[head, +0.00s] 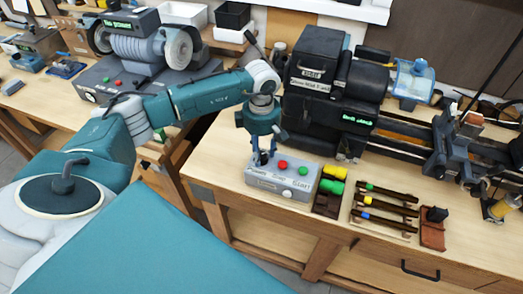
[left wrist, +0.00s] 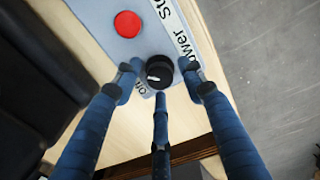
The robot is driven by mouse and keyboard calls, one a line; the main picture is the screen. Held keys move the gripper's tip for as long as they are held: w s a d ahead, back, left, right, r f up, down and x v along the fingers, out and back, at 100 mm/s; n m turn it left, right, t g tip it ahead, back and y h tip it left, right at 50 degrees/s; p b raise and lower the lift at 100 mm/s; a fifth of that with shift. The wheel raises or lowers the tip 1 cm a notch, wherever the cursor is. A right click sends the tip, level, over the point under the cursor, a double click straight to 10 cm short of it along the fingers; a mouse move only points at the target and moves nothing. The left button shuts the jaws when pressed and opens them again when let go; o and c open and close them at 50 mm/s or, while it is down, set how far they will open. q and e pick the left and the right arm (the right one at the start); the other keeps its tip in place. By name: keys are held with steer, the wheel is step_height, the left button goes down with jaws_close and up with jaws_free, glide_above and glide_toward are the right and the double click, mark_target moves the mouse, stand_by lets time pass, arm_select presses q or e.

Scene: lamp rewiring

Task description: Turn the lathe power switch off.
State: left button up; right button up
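The grey control box (head: 284,184) stands on the bench in front of the lathe (head: 318,68). It has a red button, a green button and a label that includes "Power". Its black rotary switch (left wrist: 160,72) has a white mark and shows in the left wrist view, at the box's corner near the word "Power". My left gripper (head: 262,158) points down over the left end of the box. In the left wrist view its fingers are spread around the switch, with small gaps at the sides. In the head view the gripper mostly hides the switch. My right gripper is not in view.
Green and yellow pieces sit in a dark tray (head: 328,204) just right of the box. Beyond it lie several tools with coloured bands (head: 385,211) and a brown block (head: 432,235). A bench grinder (head: 150,45) stands on the left bench. Bare wood lies left of the box.

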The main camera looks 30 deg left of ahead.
arm_select(q)
jaws_close()
